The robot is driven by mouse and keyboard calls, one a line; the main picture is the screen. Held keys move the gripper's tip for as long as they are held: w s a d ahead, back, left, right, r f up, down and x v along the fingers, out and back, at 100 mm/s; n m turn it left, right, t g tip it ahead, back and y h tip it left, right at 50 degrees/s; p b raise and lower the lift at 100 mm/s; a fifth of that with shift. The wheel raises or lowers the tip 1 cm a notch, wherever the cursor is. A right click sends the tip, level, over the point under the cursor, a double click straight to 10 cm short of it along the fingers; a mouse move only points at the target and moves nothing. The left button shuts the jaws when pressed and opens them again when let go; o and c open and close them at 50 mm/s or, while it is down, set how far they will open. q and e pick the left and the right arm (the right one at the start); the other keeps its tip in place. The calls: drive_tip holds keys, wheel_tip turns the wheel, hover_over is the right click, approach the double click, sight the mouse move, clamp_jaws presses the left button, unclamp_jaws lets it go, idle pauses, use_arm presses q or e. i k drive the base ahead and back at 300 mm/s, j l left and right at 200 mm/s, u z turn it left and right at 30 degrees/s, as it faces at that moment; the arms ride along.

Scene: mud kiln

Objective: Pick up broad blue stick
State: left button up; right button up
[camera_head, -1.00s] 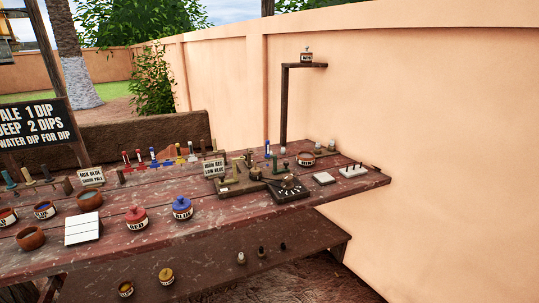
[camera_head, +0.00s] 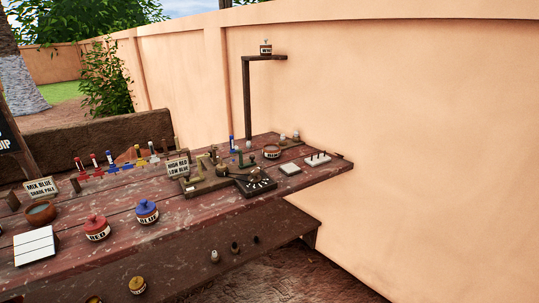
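Several small upright sticks with coloured parts stand in a row at the back of the wooden table (camera_head: 185,240). Another blue stick (camera_head: 232,144) stands apart, behind the dark block with white marks. The sticks are too small to tell which is the broad blue one. Neither of my grippers is in view.
A red-lidded jar (camera_head: 97,228) and a blue-lidded jar (camera_head: 147,211) stand near the front edge. A white tile panel (camera_head: 35,245) lies at left. A dark marked block (camera_head: 256,183) and a post with a shelf (camera_head: 246,100) are farther right. A wall (camera_head: 430,130) rises behind.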

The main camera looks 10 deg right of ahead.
sight(231, 150)
drive_tip(key=i+j, duration=0.15)
drive_tip(key=i+j+z, duration=0.6)
drive_tip(key=z, duration=0.2)
drive_tip(key=i+j+z, duration=0.2)
drive_tip(key=j+z, duration=0.2)
drive_tip(key=j, duration=0.15)
